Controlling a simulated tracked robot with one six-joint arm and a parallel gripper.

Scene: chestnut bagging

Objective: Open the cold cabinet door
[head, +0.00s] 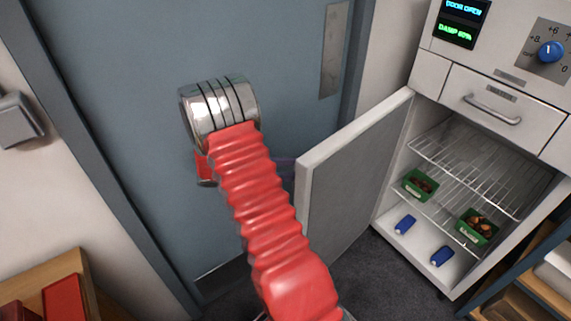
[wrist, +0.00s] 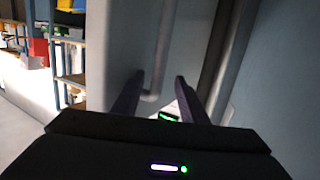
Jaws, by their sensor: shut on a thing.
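The cold cabinet (head: 388,215) stands at the right in the head view. Its grey-white door (head: 350,178) is swung wide open toward the left, and the inside shows. My gripper (wrist: 160,80) is at the outer face of the door, with its dark fingers on both sides of the handle (wrist: 157,62), shut on it. In the head view my red-sleeved arm and the door hide most of the gripper; only a bit of purple finger shows left of the door edge.
Inside are wire shelves (head: 480,165), two green punnets of chestnuts (head: 420,184) (head: 477,226) and two blue items (head: 405,224) (head: 442,255). A drawer (head: 500,110) and a lit display reading door open (head: 463,10) are above. A blue-grey room door (head: 130,100) stands close behind my arm.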

